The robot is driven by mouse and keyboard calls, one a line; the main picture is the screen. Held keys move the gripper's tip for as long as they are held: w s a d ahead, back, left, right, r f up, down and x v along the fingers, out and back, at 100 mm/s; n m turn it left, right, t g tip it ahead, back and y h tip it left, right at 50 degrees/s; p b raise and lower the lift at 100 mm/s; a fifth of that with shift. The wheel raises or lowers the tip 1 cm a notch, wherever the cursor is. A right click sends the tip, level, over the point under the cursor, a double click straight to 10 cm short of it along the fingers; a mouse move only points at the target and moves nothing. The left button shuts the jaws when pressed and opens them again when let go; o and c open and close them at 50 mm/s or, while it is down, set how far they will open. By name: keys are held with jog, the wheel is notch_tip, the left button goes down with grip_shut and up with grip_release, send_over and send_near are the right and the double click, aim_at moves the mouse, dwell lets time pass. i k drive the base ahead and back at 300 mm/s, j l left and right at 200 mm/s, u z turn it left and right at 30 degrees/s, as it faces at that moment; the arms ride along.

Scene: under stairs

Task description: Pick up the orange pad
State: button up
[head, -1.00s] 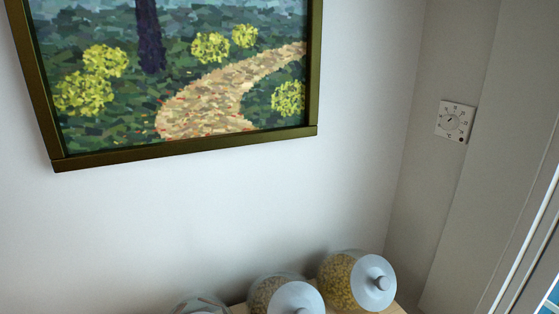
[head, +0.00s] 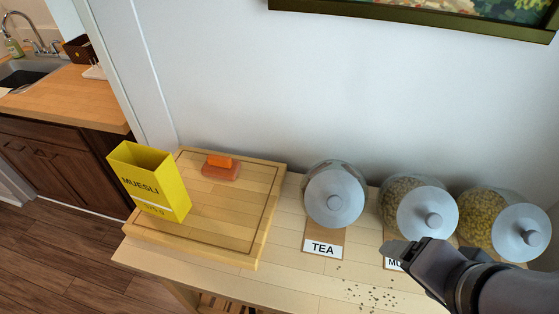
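A small bright orange pad (head: 219,161) lies on top of a flat reddish-orange piece (head: 221,173). Both are near the back of the wooden cutting board (head: 210,211). My gripper (head: 394,248) enters from the lower right, in front of the jars and well to the right of the cutting board. It is seen from the side, and the gap between its fingers cannot be made out. Nothing shows at its tip.
A yellow open muesli box (head: 155,185) stands on the board's left part. A tea jar (head: 334,196) and two filled jars (head: 417,209) (head: 503,226) line the wall side. Crumbs (head: 372,296) lie at the front. The board's middle is clear.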

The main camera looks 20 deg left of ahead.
aim_at(222, 168)
jog(key=u, duration=1.6)
